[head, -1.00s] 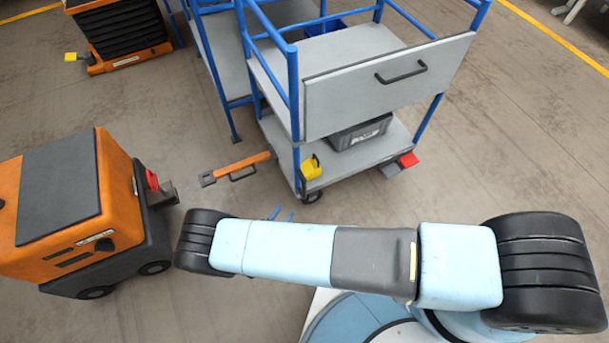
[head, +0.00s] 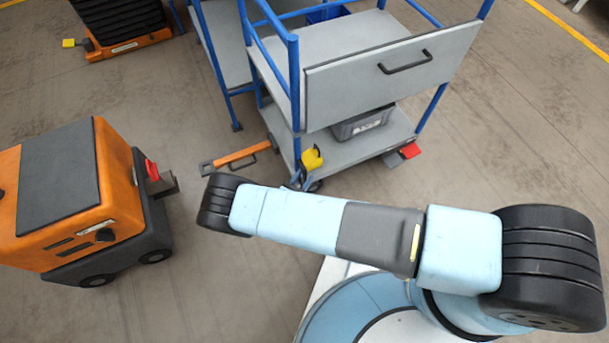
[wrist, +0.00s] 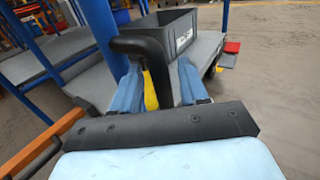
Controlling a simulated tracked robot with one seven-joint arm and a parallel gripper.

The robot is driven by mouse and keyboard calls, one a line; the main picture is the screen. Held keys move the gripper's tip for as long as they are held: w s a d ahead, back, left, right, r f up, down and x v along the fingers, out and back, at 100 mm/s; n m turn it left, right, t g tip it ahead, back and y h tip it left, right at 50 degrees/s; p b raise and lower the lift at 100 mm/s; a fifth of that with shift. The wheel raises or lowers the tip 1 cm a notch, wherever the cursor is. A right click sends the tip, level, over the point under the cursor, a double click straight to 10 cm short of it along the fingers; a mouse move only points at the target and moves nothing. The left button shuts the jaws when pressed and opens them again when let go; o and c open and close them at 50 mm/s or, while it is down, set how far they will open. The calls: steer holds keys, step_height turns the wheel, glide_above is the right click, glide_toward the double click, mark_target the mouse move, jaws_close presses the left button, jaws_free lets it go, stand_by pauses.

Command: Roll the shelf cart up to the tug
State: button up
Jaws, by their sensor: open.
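The shelf cart has blue posts and grey shelves (head: 340,160); it stands at top centre in the head view. Its orange drawbar (head: 240,155) points left toward the tug, with a gap between them. The orange tug (head: 75,195) stands at left, its hitch with a red lever (head: 152,170) facing the cart. A yellow part (head: 312,158) sits at the cart's near lower corner by a caster. My gripper (wrist: 158,85) is open at that corner, blue fingers either side of the yellow part (wrist: 150,90) and a dark curved piece; contact is unclear.
A grey bin (head: 362,124) sits on the lower shelf. A red pedal (head: 410,151) shows at the right corner. Another blue-framed grey cart (head: 222,65) stands close behind. An orange and black unit (head: 122,25) is at back left. The floor between tug and drawbar is clear.

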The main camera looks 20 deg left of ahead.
steer(key=shift+w+d, duration=0.1)
steer(key=shift+w, duration=0.55)
steer(key=shift+c, duration=0.2)
steer(key=c, duration=0.7)
jaws_close()
steer(key=shift+a, duration=0.2)
